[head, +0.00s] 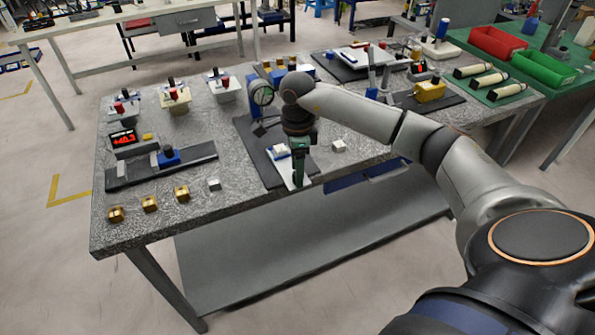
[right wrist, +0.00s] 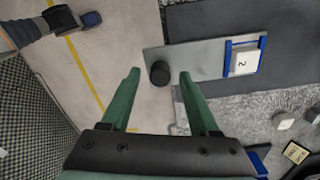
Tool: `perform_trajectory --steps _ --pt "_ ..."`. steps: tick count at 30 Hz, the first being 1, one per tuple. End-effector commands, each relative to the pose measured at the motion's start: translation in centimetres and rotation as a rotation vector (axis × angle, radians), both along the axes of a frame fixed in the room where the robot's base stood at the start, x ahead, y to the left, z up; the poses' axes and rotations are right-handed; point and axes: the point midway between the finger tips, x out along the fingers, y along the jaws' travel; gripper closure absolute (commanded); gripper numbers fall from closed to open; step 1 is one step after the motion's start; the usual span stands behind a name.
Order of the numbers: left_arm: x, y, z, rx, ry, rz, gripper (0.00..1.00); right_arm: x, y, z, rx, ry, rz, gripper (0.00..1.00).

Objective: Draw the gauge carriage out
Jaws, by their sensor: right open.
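The gauge carriage is a flat light-grey plate (right wrist: 205,60) with a round black knob (right wrist: 160,74) near its outer end. A white block marked 2 (right wrist: 243,62) sits in a blue frame on it. In the head view the carriage plate (head: 290,180) lies on a dark base (head: 252,140) at the table's front edge, below a round dial gauge (head: 262,96). My right gripper (right wrist: 159,74) is open, with its green fingertips on either side of the knob in the wrist picture; contact cannot be told. In the head view, my right gripper (head: 300,167) partly hides the carriage. My left gripper is not in view.
Several small blocks, such as a brass one (head: 150,204), line the table's (head: 235,205) left front. A blue-slider fixture (head: 168,157) and red display (head: 122,138) stand left.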

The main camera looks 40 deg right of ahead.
Motion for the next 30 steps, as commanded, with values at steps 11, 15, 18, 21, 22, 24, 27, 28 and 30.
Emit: perform_trajectory --steps 11,15,18,21,22,24,27,28,30 --pt "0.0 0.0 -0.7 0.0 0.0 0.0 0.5 0.1 0.0 8.0 0.0 -0.007 0.0 0.39" --pt "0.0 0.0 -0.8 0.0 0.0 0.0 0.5 0.1 0.0 10.1 -0.001 -0.005 0.0 0.39" --pt "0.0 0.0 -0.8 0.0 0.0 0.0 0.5 0.1 0.0 10.9 0.0 -0.002 0.0 0.39" --pt "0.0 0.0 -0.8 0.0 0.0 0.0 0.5 0.1 0.0 11.3 0.0 -0.002 0.0 0.39" --pt "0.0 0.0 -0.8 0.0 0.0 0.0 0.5 0.0 0.0 11.4 0.0 -0.002 0.0 0.39" --pt "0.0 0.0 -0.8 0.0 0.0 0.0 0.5 0.0 0.0 11.4 0.0 -0.002 0.0 0.39" --pt "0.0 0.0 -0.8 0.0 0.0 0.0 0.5 0.0 0.0 11.4 0.0 -0.002 -0.001 0.39" --pt "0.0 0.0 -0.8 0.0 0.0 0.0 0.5 0.0 0.0 11.3 0.0 -0.002 -0.001 0.39" --pt "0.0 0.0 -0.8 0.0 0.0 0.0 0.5 0.0 0.0 11.3 0.0 -0.002 0.0 0.39"
